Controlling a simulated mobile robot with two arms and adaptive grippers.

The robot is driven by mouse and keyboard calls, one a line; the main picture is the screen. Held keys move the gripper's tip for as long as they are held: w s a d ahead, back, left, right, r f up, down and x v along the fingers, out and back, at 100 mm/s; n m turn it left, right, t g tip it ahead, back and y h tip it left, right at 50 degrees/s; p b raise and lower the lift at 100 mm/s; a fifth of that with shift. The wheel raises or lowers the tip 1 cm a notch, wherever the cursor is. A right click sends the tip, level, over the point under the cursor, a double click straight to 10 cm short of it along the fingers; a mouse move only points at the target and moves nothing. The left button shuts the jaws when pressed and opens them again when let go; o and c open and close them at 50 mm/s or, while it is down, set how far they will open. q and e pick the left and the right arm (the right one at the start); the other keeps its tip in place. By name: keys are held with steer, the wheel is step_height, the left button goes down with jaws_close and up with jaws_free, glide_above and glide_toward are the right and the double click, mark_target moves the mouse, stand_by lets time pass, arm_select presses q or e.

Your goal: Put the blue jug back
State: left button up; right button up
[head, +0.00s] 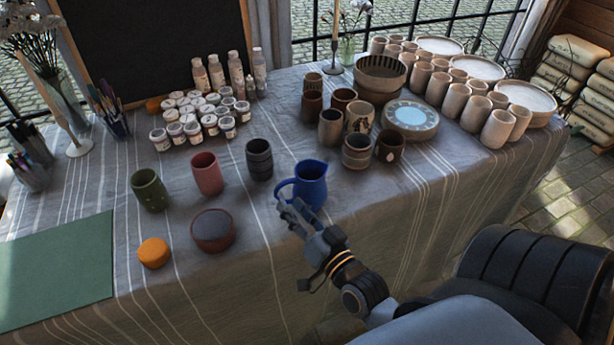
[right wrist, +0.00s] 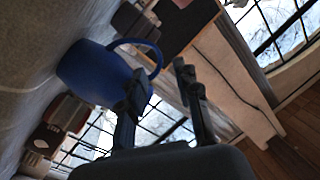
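The blue jug (head: 311,185) stands upright near the front edge of the cloth-covered table, with its handle toward the left. My right gripper (head: 290,207) is just in front of the handle, low beside the jug. In the right wrist view the jug (right wrist: 88,72) lies sideways in the picture, and its handle loop is above the fingers. The two fingers of the gripper (right wrist: 158,84) are apart with nothing held between them. One finger overlaps the jug's edge in that view; I cannot tell whether it touches. My left gripper is not in view.
A black cup (head: 259,159), a pink cup (head: 207,174) and a round red-brown pot (head: 213,230) stand left of the jug. Several brown cups (head: 357,151) stand close on its right. Paint jars (head: 193,131) are behind. Clear cloth lies right of the jug along the front.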

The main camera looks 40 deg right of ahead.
steer(key=s, duration=0.5)
steer(key=shift+s+a, duration=0.1)
stand_by(0.4)
